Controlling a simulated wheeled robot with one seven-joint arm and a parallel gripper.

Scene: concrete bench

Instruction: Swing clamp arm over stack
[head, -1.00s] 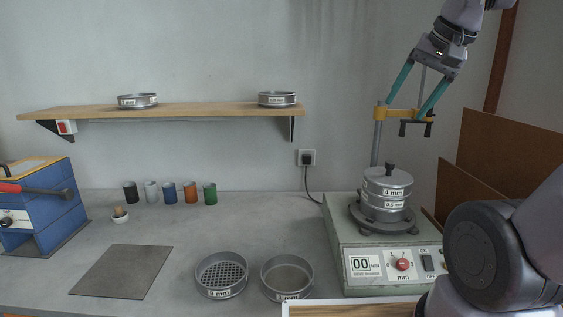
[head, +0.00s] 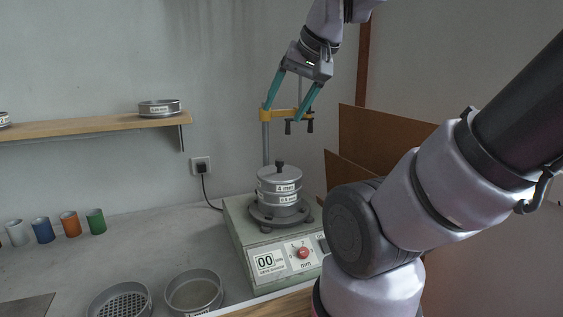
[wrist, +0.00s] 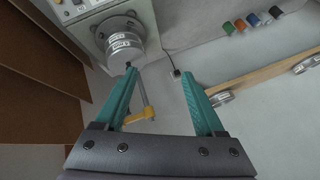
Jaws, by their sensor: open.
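The clamp arm (head: 285,114) is a yellow bar at the top of a grey post (head: 266,143), with dark knobs at its right end. It sits higher than the stack (head: 279,185), silver sieves under a black-knobbed lid. The stack stands on the shaker's round plate. My gripper (head: 286,110) is open, its teal fingers pointing down at either end of the bar; I cannot tell if they touch it. In the wrist view the yellow bar (wrist: 148,114) shows by the left finger, partly hidden, and the stack (wrist: 122,45) lies beyond the fingertips. Whether the bar is directly above the stack is unclear.
The pale green shaker (head: 262,246) has a display and a red knob. Two open sieves (head: 194,291) lie left of it. Brown boards (head: 380,135) stand at the right. A shelf (head: 90,128) and several coloured cups (head: 70,224) are at the left.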

